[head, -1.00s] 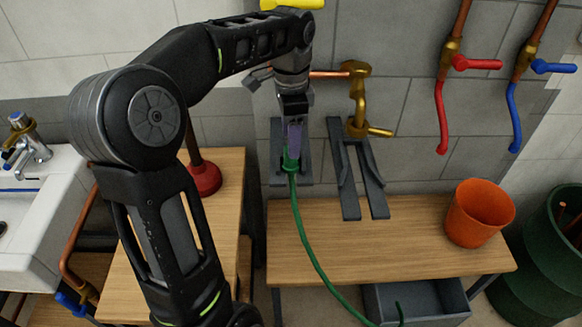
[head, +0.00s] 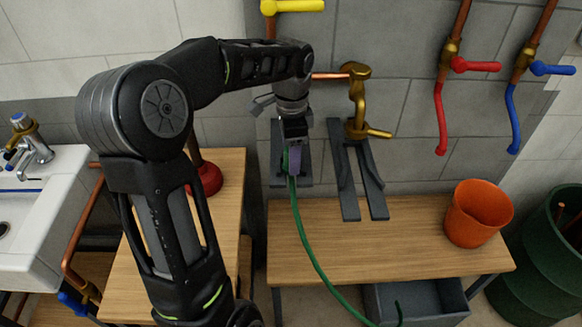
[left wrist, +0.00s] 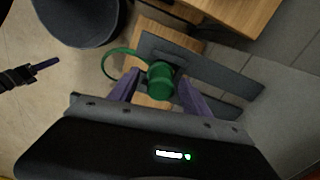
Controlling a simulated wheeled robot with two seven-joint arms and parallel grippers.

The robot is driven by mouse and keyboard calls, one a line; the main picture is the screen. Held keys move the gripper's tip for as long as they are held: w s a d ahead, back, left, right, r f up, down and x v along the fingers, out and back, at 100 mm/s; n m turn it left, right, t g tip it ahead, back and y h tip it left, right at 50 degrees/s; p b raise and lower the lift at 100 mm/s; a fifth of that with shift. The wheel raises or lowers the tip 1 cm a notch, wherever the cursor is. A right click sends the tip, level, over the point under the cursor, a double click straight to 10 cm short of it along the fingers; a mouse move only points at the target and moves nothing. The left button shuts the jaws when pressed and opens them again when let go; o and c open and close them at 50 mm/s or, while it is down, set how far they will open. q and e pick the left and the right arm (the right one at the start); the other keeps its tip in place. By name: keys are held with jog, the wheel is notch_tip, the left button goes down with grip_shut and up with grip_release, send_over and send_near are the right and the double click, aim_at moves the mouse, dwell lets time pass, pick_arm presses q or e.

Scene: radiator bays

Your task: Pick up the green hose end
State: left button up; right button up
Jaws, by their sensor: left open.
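The green hose end (head: 286,163) stands at a dark grey holder (head: 276,137) at the back of the wooden bench, with its hose running down to the front. In the left wrist view the hose end (left wrist: 160,80) shows as a round green cap between two purple fingers. My left gripper (head: 293,160) is open, with its fingers on either side of the hose end. In the left wrist view, the fingers of that gripper (left wrist: 160,92) look apart from the cap.
An empty grey forked holder (head: 349,185) stands right of the hose. An orange bucket (head: 478,214) is on the bench's right end. A brass tap (head: 357,95) and red and blue taps (head: 441,105) are on the wall. A grey bin (head: 420,303) is below.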

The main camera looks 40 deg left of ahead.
pick_arm(q)
jog(key=shift+c, duration=0.3)
grip_shut()
dwell(0.5)
dwell(0.8)
